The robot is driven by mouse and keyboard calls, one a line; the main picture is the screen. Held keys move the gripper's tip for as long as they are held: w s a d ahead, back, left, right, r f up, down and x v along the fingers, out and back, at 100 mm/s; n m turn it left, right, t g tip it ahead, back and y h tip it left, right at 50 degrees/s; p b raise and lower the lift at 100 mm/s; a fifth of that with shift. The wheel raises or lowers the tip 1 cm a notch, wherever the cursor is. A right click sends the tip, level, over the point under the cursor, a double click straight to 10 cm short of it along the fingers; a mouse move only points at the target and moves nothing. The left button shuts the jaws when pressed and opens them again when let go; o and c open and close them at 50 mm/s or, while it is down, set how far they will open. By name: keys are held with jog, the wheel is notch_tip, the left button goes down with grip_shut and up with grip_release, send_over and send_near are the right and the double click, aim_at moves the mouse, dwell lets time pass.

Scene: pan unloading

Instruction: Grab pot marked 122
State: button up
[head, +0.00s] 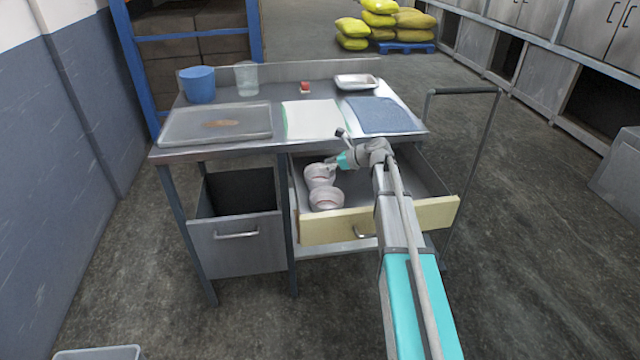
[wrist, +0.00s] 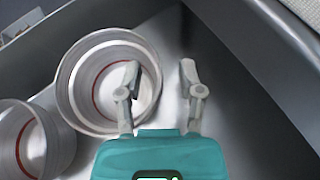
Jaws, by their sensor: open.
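Two round pale metal pots stand in the open drawer. The back pot (head: 318,182) is nearest my gripper (head: 331,164), and the front pot (head: 326,199) stands just in front of it. In the wrist view my gripper (wrist: 160,68) is open and empty. Its left finger overlaps the inside of the nearer pot (wrist: 84,88), and its right finger is outside, to the right of the rim. The other pot (wrist: 22,150) is partly cut off at the lower left. Both have a red ring inside. I cannot read the number 122 on either pot.
The yellow-fronted drawer (head: 336,228) is pulled out, with bare floor right of the pots. Its walls stand close around. The tabletop above holds a blue pot (head: 198,84), a clear beaker (head: 246,78), a large tray (head: 180,126), a white sheet (head: 313,119) and a blue cloth (head: 380,114).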

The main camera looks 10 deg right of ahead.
grip_shut()
dwell(0.3)
jog(key=shift+r, duration=0.1)
dwell(0.4)
notch_tip(320, 180, up, 2)
jog(key=p, duration=0.2)
jog(key=shift+r+p, duration=0.25)
jog(key=shift+p, duration=0.1)
jog(key=s+d+r+p, duration=0.2)
jog(key=s+r+p, duration=0.8)
jog(key=s, duration=0.3)
jog(key=shift+s+d+r, duration=0.2)
jog(key=shift+s+d, duration=0.05)
jog(key=shift+s, duration=0.15)
